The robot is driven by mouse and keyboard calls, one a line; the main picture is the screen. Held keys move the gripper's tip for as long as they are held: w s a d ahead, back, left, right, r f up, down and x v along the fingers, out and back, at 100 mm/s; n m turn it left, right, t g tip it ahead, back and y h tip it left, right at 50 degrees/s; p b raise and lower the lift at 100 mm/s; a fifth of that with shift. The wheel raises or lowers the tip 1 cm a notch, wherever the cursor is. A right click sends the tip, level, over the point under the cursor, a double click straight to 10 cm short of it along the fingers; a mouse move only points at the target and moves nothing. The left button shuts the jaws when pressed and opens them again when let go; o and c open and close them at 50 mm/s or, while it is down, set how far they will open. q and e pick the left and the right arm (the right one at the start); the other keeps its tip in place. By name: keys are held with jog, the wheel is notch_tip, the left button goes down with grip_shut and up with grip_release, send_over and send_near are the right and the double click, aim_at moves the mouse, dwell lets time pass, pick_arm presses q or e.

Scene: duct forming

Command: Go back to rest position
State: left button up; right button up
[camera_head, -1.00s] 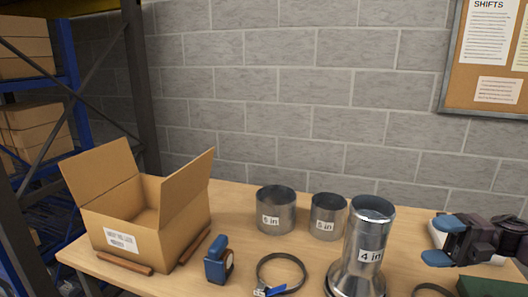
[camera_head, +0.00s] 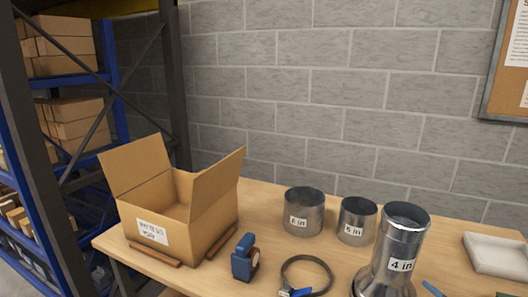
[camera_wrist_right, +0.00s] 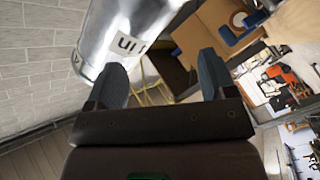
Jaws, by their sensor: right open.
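My right gripper (camera_wrist_right: 160,78) is open in the right wrist view, its two blue-grey fingers apart with nothing between them. A labelled metal duct piece (camera_wrist_right: 130,35) shows just beyond the left finger; whether they touch I cannot tell. In the head view only a small blue piece shows at the bottom right, which may be a fingertip. My left gripper is in neither view.
The table (camera_head: 335,258) holds an open cardboard box (camera_head: 190,233), a blue tool (camera_head: 244,258), a ring clamp (camera_head: 305,275), the 6 in duct (camera_head: 304,213), 5 in duct (camera_head: 357,222), tall flanged 4 in duct (camera_head: 400,250) and white tray (camera_head: 497,254).

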jog(key=s+f+m+g+h, duration=0.2)
jog(key=s+f+m+h, duration=0.2)
jog(key=m, duration=0.1)
jog(key=shift+s+a+f+g, duration=0.2)
jog(key=shift+a+f+g, duration=0.1)
jog(key=shift+g, duration=0.1)
jog(key=s+a+f+m+g+h, duration=0.1)
jog(key=s+a+f+m+g, duration=0.1)
jog(key=s+m+g, duration=0.3)
jog(key=s+a+f+g, duration=0.2)
jog(key=s, duration=0.5)
jog(key=s+a+f+m+g+h, duration=0.1)
jog(key=s+f+m+g, duration=0.2)
jog(key=s, duration=0.4)
jog(key=w+f+n+t, duration=0.1)
jog(key=w+f+t, duration=0.6)
jog(key=f, duration=0.2)
jog(key=shift+w+a+y, duration=0.15)
jog(key=shift+w+y, duration=0.05)
jog(key=shift+y, duration=0.2)
